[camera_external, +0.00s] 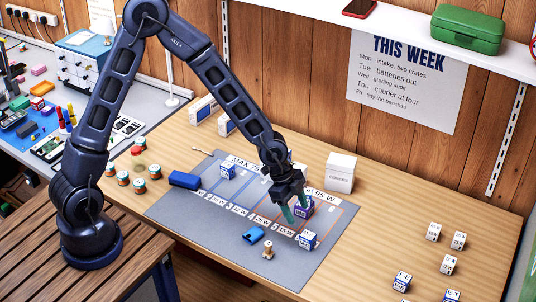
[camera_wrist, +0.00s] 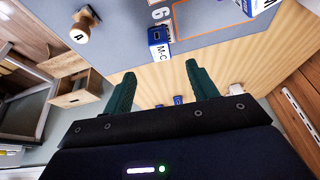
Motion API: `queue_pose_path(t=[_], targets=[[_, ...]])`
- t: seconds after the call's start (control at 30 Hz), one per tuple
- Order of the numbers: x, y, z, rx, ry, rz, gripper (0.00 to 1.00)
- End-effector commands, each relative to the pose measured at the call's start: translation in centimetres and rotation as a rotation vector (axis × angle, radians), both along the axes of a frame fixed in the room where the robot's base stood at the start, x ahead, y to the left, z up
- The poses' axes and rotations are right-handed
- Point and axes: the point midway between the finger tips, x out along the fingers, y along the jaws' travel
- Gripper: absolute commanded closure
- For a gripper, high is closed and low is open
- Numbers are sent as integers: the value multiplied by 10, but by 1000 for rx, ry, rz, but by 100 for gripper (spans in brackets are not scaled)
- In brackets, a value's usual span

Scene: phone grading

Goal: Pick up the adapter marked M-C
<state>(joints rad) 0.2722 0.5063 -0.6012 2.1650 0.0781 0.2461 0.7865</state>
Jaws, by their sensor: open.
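The adapter marked M-C (camera_wrist: 158,50) is a small block with a blue side and a white lettered face, by the number 6 on the grey mat (camera_wrist: 205,18). In the external view it appears to be the blue and white block (camera_external: 307,240) at the mat's front right; its letters are too small to read. My gripper (camera_external: 294,207) is over the mat, behind and left of that block. In the wrist view my gripper (camera_wrist: 159,72) is open, with nothing between its green fingers; the M-C adapter shows beyond the fingertips, apart from them.
A stamp marked A (camera_wrist: 84,28) and a blue object (camera_external: 254,234) stand left of the M-C adapter. A white box (camera_external: 340,172) is behind. Several small blocks (camera_external: 448,264) are on the right.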

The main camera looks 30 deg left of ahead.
Motion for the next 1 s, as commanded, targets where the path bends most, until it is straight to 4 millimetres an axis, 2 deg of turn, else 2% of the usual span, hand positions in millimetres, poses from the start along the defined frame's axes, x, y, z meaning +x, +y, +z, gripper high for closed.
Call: queue_pose_path(t=[0.4, 0.77, 1.0], targets=[[0, -20, -43, -2, 2, -4, 42], [0, -27, -59, -1, 2, -4, 42], [1, -41, -87, 0, 3, -3, 42]])
